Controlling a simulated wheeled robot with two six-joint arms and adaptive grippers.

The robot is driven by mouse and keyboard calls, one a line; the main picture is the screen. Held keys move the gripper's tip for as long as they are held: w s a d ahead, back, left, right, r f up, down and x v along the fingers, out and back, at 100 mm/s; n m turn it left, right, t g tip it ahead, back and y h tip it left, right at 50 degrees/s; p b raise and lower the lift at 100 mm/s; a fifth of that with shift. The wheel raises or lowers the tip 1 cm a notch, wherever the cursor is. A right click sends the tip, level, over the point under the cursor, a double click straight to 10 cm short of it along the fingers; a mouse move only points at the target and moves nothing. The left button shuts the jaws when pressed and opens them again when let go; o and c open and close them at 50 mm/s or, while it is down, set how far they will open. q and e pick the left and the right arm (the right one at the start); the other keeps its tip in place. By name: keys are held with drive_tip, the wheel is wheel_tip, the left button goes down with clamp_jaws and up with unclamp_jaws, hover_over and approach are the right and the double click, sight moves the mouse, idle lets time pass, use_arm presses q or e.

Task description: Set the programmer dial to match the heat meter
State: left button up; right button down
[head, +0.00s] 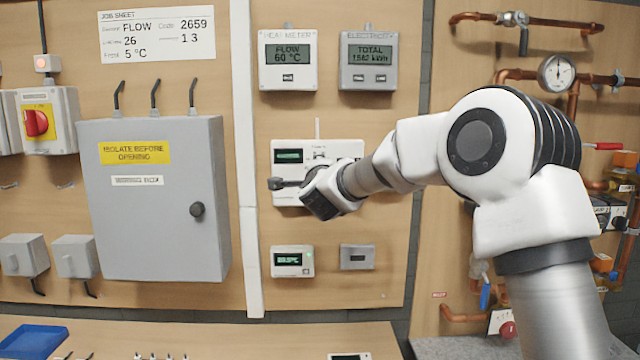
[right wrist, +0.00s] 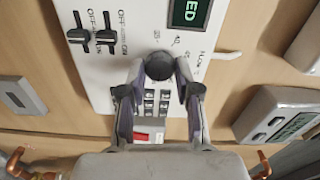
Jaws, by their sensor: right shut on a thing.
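The heat meter (head: 287,60) hangs at upper centre in the head view; its screen reads FLOW 60 °C. The white programmer (head: 345,150) is mounted below it, with a small green screen (head: 289,156) at its upper left. A FLOW label is printed beside the dial. My left gripper is not in view.
An electricity meter (head: 368,62) hangs right of the heat meter. A grey cabinet (head: 155,220) stands left, a small green-screen box (head: 292,261) below.

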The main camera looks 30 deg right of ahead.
drive_tip(key=shift+r+m+b, duration=0.2)
drive_tip(key=shift+m+b, duration=0.25)
drive_tip(key=shift+m, duration=0.15)
drive_tip(key=c, duration=0.8)
unclamp_jaws()
drive_tip(key=shift+d+f, duration=0.1)
drive_tip(key=shift+f, duration=0.05)
drive_tip(key=v, duration=1.2)
drive_tip(key=shift+w+f, duration=0.1)
